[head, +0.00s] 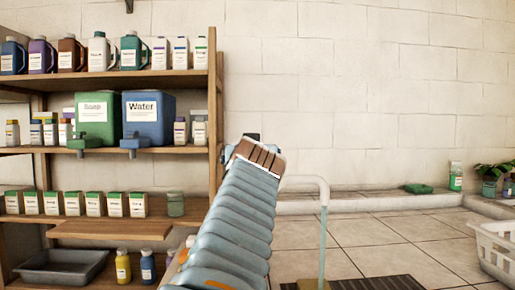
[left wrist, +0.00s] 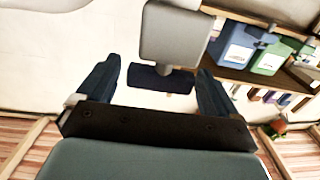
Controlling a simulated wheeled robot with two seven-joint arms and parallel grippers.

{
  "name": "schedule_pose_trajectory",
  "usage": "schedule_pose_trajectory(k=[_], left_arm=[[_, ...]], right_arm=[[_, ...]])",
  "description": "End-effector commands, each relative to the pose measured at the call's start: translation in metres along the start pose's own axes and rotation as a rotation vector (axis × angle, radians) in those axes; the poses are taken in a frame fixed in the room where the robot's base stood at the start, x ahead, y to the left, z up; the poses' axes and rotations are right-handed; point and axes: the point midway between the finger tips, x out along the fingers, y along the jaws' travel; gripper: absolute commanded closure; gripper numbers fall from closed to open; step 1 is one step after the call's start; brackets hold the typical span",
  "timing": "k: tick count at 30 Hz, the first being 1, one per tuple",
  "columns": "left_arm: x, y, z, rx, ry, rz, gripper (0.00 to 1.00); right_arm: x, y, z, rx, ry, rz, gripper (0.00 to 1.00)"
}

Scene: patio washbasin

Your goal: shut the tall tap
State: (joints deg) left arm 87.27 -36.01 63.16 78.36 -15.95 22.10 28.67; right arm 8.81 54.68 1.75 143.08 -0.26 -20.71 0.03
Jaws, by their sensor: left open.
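The tall tap (head: 323,225) is a pale pipe right of my left arm in the head view. My left gripper (left wrist: 158,70) is open, with two dark fingers apart in the left wrist view. A grey block (left wrist: 175,32) with a dark bar lies between and beyond the fingers; I cannot tell whether it belongs to the tap. In the head view the wrist hides most of the gripper. My right gripper is not in view.
A wooden shelf (head: 190,78) with several bottles, a green Soap container (head: 97,128) and a blue Water container (head: 150,132) stands left. A white basket (head: 496,250) is at right. The tiled floor between is clear.

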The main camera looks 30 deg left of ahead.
Motion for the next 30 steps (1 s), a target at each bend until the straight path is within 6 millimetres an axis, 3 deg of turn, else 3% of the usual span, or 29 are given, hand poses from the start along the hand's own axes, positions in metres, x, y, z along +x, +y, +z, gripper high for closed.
schedule_pose_trajectory(k=[7, 17, 30], left_arm=[[0.0004, 0.0002, 0.0003, 0.000, 0.001, 0.000, 0.08], [0.0001, 0.0003, 0.0002, 0.000, 0.000, 0.000, 0.58], [0.0000, 0.0007, 0.0012, -0.007, -0.001, 0.112, 0.58]], right_arm=[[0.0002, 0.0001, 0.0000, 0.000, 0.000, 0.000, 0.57], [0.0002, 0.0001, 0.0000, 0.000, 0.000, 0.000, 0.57], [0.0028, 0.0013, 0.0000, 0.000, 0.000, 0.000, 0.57]])
